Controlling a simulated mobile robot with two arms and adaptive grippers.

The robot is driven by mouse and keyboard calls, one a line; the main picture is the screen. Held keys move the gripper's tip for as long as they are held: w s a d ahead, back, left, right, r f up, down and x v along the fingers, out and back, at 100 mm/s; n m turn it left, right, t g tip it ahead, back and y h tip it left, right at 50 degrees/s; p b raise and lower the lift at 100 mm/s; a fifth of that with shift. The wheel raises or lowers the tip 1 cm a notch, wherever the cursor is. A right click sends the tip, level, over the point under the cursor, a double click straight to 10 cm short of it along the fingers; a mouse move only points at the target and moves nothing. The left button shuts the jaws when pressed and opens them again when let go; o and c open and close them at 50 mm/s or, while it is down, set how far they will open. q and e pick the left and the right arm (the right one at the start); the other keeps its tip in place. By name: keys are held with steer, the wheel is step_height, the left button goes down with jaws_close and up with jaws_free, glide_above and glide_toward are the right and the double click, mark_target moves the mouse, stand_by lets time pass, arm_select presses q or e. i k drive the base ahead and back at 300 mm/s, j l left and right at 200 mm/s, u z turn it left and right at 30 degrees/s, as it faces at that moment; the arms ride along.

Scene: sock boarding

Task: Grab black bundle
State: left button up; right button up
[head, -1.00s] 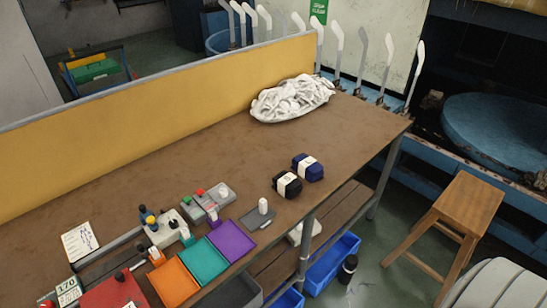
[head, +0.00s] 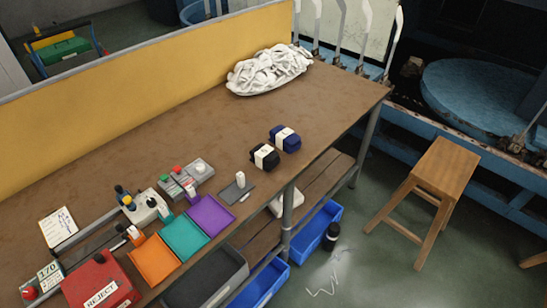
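The black bundle (head: 265,157) lies on the brown table near its front edge, with a pale band around its middle. A navy blue bundle (head: 285,138), also banded, lies right beside it, a little farther back and to the right. Neither of my grippers shows in the head view.
A white heap (head: 270,69) lies at the back of the table (head: 190,130). A small grey plate (head: 236,189) with a white piece is left of the bundles. Purple (head: 209,215), teal (head: 186,238) and orange (head: 154,260) trays line the front. A wooden stool (head: 445,168) stands right.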

mark_target(264, 156)
steer(key=i+l, duration=0.2)
steer(key=l, duration=0.15)
steer(key=i+l, duration=0.15)
steer(key=l, duration=0.15)
steer(key=i+l, duration=0.2)
steer(key=l, duration=0.15)
steer(key=i+l+u, duration=0.1)
steer(key=l, duration=0.25)
steer(key=i, duration=0.05)
